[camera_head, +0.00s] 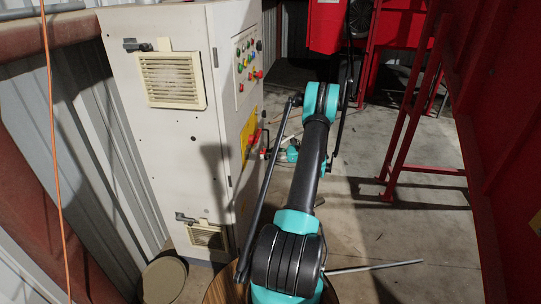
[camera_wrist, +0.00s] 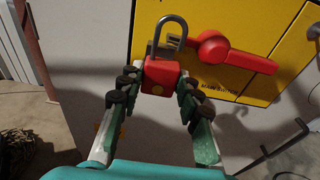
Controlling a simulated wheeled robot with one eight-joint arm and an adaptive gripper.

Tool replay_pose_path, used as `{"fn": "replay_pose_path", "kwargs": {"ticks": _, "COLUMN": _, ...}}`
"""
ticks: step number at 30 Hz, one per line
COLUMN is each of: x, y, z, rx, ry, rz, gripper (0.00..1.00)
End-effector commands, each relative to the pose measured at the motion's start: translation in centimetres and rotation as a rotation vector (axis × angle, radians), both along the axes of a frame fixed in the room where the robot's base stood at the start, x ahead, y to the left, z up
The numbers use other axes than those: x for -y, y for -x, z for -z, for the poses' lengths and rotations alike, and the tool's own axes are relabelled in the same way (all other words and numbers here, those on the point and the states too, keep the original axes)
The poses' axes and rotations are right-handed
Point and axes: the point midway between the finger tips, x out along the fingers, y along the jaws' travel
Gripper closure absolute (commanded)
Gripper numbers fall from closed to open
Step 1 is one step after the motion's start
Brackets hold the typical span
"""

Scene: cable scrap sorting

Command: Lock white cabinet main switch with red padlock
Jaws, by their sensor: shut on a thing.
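The red padlock (camera_wrist: 160,80) with a grey shackle is upright in the wrist view, between the fingers of my gripper (camera_wrist: 160,86). The gripper is shut on its red body. The red main switch (camera_wrist: 222,50) sits on a yellow plate (camera_wrist: 272,20), its handle pointing right and slightly down. The shackle stands just left of the switch, overlapping a small grey part there; I cannot tell whether it passes through it. The white cabinet (camera_head: 165,125) stands left of centre in the head view, its yellow plate (camera_head: 249,128) on the right-hand face. There my gripper is small, close to the plate.
Coloured buttons (camera_head: 248,62) are above the yellow plate. A red frame (camera_head: 405,125) stands to the right, with open concrete floor between it and the cabinet. A round container (camera_head: 164,281) is beside the cabinet's base. An orange cable (camera_head: 55,150) hangs at the left.

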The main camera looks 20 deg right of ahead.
Motion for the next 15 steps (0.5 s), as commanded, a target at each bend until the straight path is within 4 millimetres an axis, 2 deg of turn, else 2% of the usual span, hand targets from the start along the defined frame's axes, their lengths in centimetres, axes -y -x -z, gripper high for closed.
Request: {"fn": "replay_pose_path", "kwargs": {"ticks": 15, "x": -2.4, "y": -1.6, "z": 0.0, "rx": 0.000, "ry": 0.000, "rz": -0.001, "gripper": 0.87}}
